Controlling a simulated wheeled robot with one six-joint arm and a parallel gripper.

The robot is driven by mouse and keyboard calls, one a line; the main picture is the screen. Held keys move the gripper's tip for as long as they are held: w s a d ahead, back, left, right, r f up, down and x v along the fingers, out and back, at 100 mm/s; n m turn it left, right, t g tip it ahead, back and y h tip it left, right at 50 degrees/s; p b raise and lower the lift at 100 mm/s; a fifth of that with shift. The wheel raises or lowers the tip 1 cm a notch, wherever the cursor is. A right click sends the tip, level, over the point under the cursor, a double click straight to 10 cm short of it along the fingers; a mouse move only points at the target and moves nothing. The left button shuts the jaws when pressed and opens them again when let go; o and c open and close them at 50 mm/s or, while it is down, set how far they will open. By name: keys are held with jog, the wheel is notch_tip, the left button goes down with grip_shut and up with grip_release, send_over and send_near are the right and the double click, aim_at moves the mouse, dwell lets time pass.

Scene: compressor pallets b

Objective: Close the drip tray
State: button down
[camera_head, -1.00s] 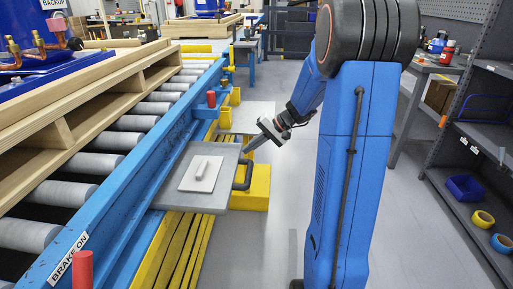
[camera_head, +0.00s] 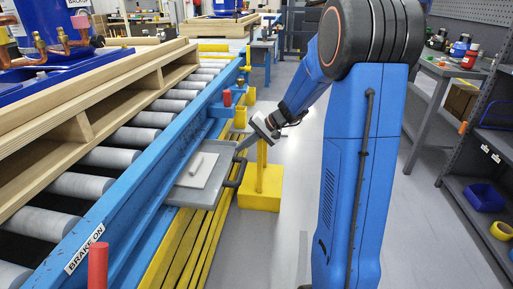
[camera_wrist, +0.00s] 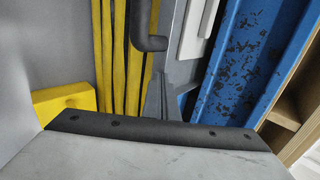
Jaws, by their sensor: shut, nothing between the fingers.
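The drip tray (camera_head: 222,160) is a grey flat tray with a raised edge, partly out from under the blue rail. A white pad (camera_head: 190,180) with a small white bar lies in it. A dark handle (camera_head: 237,172) runs along its right edge; the handle also shows in the wrist view (camera_wrist: 150,42). My gripper (camera_head: 241,149) is shut and empty at the far right corner of the tray, by the far end of the handle. In the wrist view its fingers (camera_wrist: 164,90) point towards the tray edge. I cannot tell whether they touch it.
The blue rail (camera_head: 120,215) of the roller conveyor borders the tray on the left. Red posts (camera_head: 97,265) stand along it. Yellow bars (camera_head: 185,245) run below the tray.

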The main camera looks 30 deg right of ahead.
aim_at(214, 152)
jog(key=w+a, duration=0.2)
jog(key=a, duration=0.1)
jog(key=w+a, duration=0.5)
jog(key=a, duration=0.2)
jog(key=shift+w, duration=0.2)
